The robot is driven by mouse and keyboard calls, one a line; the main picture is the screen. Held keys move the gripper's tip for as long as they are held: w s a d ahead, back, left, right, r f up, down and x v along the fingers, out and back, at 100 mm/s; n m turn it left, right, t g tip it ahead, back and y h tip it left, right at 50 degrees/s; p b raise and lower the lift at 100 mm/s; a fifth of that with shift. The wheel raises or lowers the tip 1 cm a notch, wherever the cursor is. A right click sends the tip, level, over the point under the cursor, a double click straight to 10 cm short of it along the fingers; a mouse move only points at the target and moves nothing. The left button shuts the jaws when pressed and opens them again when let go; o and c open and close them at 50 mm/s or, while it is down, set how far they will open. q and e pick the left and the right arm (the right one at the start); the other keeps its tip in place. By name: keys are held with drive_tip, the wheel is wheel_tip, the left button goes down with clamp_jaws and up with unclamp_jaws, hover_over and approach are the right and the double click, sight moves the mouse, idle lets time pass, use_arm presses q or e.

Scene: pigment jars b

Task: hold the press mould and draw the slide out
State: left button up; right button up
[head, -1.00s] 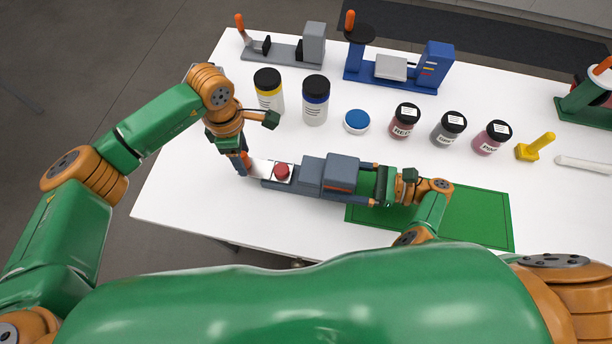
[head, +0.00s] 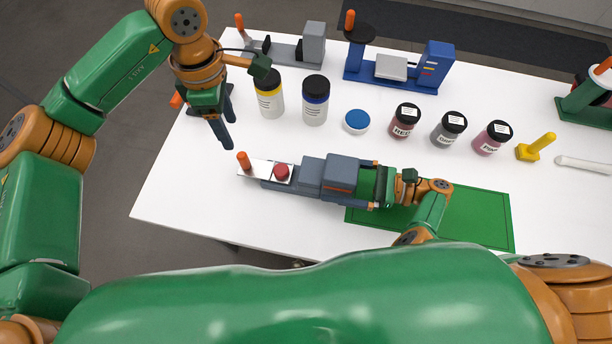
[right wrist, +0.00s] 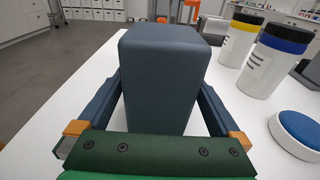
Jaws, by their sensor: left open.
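The press mould (head: 341,172) is a blue-grey block on the table, left of the green mat; it also fills the middle of the right wrist view (right wrist: 162,75). Its slide (head: 257,168) is a pale metal plate sticking out to the left, with an orange knob (head: 243,160) at its end and a round red piece (head: 282,171) on it. My right gripper (head: 366,187) has its fingers along both sides of the block and appears shut on it. My left gripper (head: 230,134) is open and empty, up and left of the knob, apart from it.
Behind stand yellow-banded (head: 269,93) and blue-banded (head: 315,100) jars, a blue-lidded tub (head: 356,121) and several small labelled jars. A grey device (head: 311,45) and a blue device (head: 433,66) stand at the back. The table's left front is bare.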

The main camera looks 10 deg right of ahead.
drive_tip(key=v, duration=1.2)
